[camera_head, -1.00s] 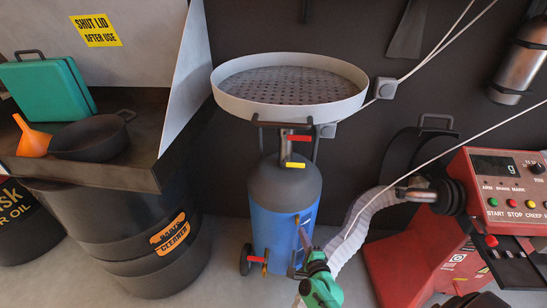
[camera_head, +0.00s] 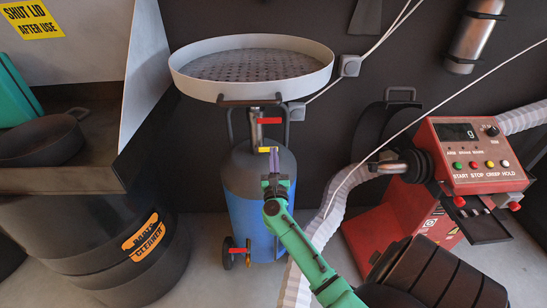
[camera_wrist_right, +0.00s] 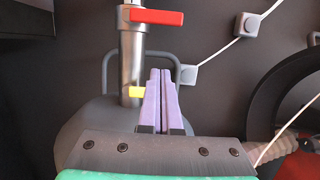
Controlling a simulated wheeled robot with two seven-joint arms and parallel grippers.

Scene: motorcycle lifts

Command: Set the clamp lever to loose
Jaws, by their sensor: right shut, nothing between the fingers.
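An oil drainer with a blue and dark grey tank (camera_head: 262,170) carries a metal post (camera_wrist_right: 133,60). A red lever (camera_head: 270,121) sits high on the post and a short yellow lever (camera_head: 265,149) lower down; no label shows which is the clamp lever. Both also show in the wrist view, the red lever (camera_wrist_right: 155,17) pointing right and the yellow lever (camera_wrist_right: 135,92) near the fingers. My right gripper (camera_head: 273,153) has its purple fingers (camera_wrist_right: 160,75) shut and empty, just right of the yellow lever. I cannot tell if they touch it. My left gripper is out of view.
A wide round drain pan (camera_head: 252,70) sits above the post, with a dark handle bar (camera_head: 250,101) below its rim. Another red handle (camera_head: 239,251) is low on the tank. A black drum (camera_head: 100,245) stands left; a red control console (camera_head: 470,155) stands right.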

